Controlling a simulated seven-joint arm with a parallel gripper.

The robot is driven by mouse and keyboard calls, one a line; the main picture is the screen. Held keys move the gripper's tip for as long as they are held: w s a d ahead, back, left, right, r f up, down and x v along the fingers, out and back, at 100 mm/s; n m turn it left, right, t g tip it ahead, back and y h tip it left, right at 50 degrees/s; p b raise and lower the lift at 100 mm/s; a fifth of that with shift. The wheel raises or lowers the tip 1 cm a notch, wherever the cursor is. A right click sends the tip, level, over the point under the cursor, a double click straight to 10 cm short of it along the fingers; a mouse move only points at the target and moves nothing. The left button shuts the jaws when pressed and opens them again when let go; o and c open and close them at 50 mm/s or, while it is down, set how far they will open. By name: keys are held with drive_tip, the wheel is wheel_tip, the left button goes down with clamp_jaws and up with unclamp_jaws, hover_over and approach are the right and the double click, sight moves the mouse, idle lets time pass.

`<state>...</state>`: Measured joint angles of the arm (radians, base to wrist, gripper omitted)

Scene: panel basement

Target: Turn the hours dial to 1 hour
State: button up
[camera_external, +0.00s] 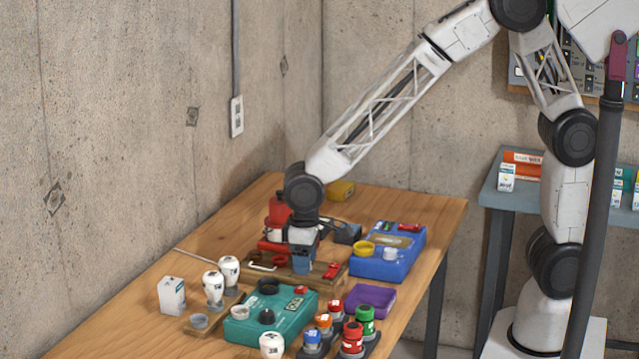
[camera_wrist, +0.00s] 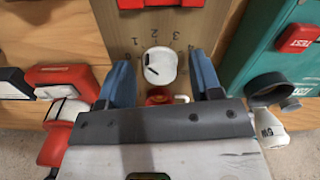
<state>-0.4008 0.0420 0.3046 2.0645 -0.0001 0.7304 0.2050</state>
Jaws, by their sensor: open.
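The hours dial (camera_wrist: 160,66) is a round white knob on a wooden panel (camera_wrist: 118,30), with handwritten numbers, including 1, 2 and 3, arched around its far side. A dark mark shows on the left part of its face; which number it points to is hard to tell. My gripper (camera_wrist: 160,74) is open, with its blue fingers on either side of the dial and a visible gap to each side. In the external view my gripper (camera_external: 302,262) points down over the wooden board (camera_external: 322,285), and the dial cannot be made out there.
A red round part (camera_wrist: 159,95) sits just below the dial, partly hidden by my gripper. A teal box (camera_wrist: 255,45) stands at right, and a red device (camera_wrist: 62,78) at left. In the external view, a blue box (camera_external: 385,265) and several bulbs and buttons crowd the table.

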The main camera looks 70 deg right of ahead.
drive_tip(key=shift+r, duration=3.9)
drive_tip(key=shift+s+d+r, duration=0.2)
drive_tip(key=shift+d+r, duration=0.15)
drive_tip(key=shift+d, duration=0.05)
drive_tip(key=s+d+r+m+t, duration=0.1)
drive_tip(key=s+d+r, duration=0.3)
drive_tip(key=s+d, duration=0.25)
drive_tip(key=s+d+r, duration=0.5)
drive_tip(key=d, duration=0.3)
drive_tip(key=s+d, duration=0.4)
drive_tip(key=s, duration=0.4)
drive_tip(key=s+d+r+m+t, duration=0.1)
drive_tip(key=s+d, duration=0.4)
drive_tip(key=s, duration=0.3)
drive_tip(key=shift+s+d+t, duration=0.2)
drive_tip(key=shift+d+t, duration=0.1)
